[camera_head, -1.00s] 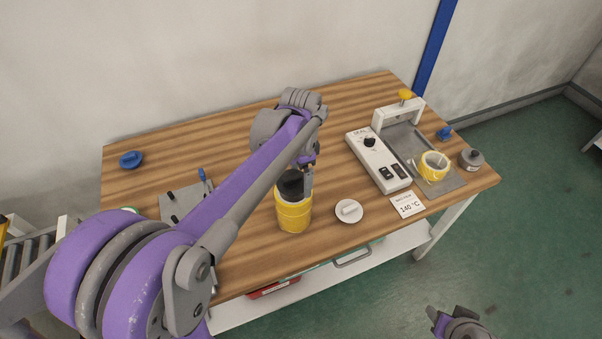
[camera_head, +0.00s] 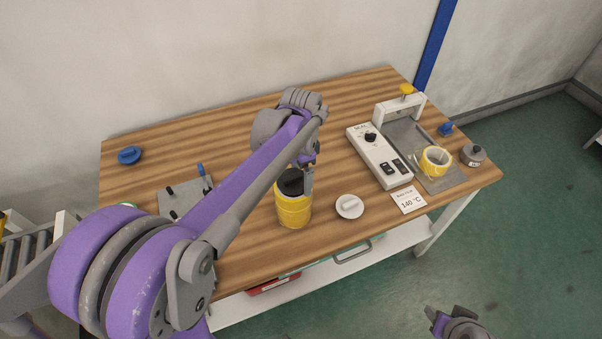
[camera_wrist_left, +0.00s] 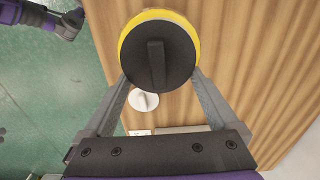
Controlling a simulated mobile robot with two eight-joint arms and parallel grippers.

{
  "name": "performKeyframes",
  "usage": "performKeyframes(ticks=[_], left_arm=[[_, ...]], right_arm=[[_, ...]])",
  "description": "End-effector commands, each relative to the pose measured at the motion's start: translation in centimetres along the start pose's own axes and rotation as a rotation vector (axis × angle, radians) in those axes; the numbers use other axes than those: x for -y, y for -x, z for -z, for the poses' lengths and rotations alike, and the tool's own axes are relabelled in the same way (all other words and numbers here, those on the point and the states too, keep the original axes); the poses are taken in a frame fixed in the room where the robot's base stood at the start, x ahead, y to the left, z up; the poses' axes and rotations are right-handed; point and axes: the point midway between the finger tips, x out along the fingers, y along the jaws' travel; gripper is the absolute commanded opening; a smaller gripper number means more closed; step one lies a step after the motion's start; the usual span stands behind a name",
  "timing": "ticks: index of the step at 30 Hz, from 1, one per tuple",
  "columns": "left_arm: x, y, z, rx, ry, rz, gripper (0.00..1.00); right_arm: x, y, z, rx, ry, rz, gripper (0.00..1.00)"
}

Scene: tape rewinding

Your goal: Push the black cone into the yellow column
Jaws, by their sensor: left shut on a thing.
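The yellow column (camera_head: 293,212) stands upright near the front middle of the table. The black cone (camera_head: 291,182) sits at its top, its round dark upper face showing above the yellow rim. In the left wrist view the cone (camera_wrist_left: 158,58) is a black disc with a raised bar, and a crescent of the yellow column (camera_wrist_left: 130,30) shows round its upper edge. My left gripper (camera_head: 307,183) is shut on the black cone, with a finger at each side. How deep the cone sits inside is hidden. My right gripper (camera_head: 450,318) hangs off the table at lower right, its jaw state unclear.
A white round lid (camera_head: 349,206) lies just right of the column. A white sealer (camera_head: 378,157), a label card (camera_head: 408,200) and a grey tray with a yellow roll (camera_head: 436,160) are further right. A grey plate (camera_head: 180,198) lies left, partly behind my arm.

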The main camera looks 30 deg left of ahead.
Motion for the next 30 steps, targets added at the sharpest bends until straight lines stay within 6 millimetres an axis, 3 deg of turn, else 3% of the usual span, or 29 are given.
performKeyframes(ticks=[30], left_arm=[[-0.1, -1.4, -0.1, 0.002, -0.001, -0.002, 0.4]], right_arm=[[0.0, -0.7, -0.7, 0.005, 0.0, 0.0, 0.49]])
